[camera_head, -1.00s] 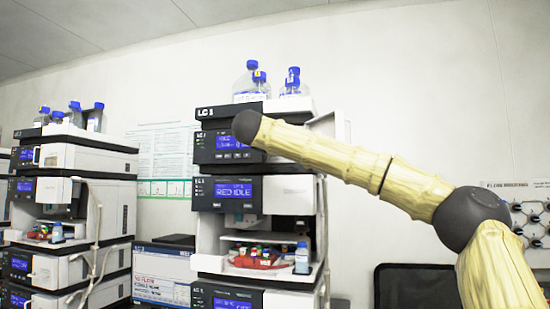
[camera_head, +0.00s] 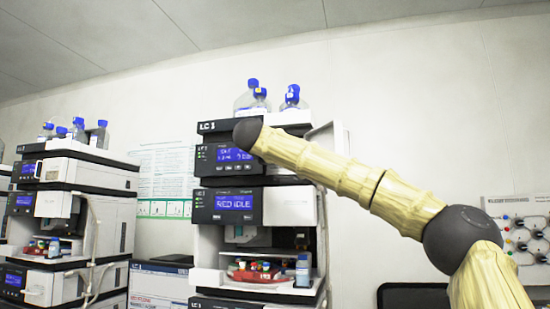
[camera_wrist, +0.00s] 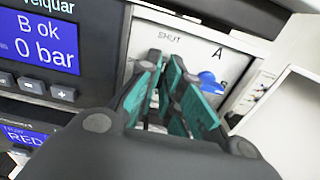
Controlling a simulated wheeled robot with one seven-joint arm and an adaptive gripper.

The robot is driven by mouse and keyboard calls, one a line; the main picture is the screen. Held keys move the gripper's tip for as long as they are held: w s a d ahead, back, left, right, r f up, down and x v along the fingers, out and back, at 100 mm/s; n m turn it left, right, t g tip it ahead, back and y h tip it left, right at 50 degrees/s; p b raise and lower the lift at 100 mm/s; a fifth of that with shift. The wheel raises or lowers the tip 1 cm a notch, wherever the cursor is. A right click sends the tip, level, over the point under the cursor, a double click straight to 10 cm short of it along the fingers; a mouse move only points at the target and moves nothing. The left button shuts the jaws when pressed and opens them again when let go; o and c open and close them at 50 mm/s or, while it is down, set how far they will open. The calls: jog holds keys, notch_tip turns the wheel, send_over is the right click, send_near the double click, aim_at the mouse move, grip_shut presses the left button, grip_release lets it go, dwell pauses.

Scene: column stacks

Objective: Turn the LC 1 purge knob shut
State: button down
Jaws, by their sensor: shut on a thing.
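The LC 1 stack (camera_head: 232,167) stands in the middle of the head view, with its name on the top module. In the wrist view my gripper (camera_wrist: 170,75) reaches a white panel (camera_wrist: 203,38) marked SHUT and A. Its teal pads are close together, shut on the purge knob, which they mostly hide, so I cannot tell its angle. A blue rounded part (camera_wrist: 210,82) shows just right of the pads. The pump display (camera_wrist: 40,40) at left reads B ok, 0 bar. In the head view my arm hides the gripper and the knob.
Blue-capped bottles (camera_head: 262,97) stand on top of the stack. A white door (camera_wrist: 285,70) stands at the right of the panel. A second stack (camera_head: 75,185) is at the left.

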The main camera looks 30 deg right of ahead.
jog(key=shift+r, duration=0.15)
jog(key=c, duration=1.6)
grip_release()
jog(key=shift+s+d, duration=0.1)
jog(key=v, duration=1.2)
